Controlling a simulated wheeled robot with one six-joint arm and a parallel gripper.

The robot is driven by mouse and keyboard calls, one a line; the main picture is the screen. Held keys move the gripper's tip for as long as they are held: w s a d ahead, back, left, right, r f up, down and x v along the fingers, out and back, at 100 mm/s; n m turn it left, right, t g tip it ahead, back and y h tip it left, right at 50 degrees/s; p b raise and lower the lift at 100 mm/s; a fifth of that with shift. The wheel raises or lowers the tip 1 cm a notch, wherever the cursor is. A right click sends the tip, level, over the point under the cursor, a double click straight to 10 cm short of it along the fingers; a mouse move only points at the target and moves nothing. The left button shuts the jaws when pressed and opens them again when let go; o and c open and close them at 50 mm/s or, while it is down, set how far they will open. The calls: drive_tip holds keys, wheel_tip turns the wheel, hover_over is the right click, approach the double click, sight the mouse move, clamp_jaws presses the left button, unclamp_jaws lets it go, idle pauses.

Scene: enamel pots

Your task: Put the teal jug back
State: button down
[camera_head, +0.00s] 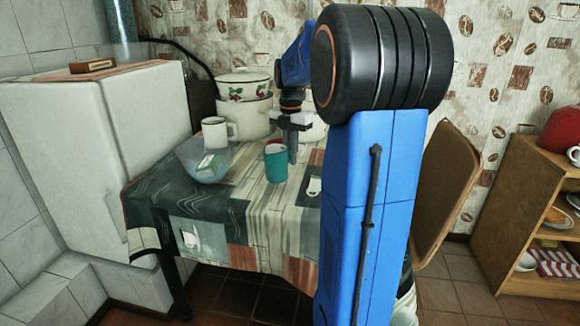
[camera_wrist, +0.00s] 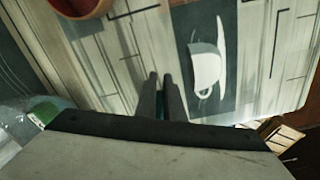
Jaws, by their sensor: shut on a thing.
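The teal jug (camera_head: 276,163) is upright at the table's middle, beside the clear bowl. My gripper (camera_head: 291,157) points down at the jug's right side, shut on it. I cannot tell whether the jug touches the cloth.
A clear bowl (camera_head: 205,164) with a green-and-white item stands left of the jug. Behind are a white mug (camera_head: 215,132) and stacked enamel pots (camera_head: 243,88). A reddish-brown round vessel (camera_wrist: 80,8) is at the wrist view's top left. The table's front is clear.

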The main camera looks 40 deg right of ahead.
drive_tip(key=shift+f, duration=1.8)
drive_tip(key=shift+f, duration=0.1)
drive_tip(key=c, duration=1.9)
unclamp_jaws()
drive_tip(key=shift+o, duration=0.2)
wheel_tip(320, 180, up, 12)
drive_tip(key=shift+r, duration=0.1)
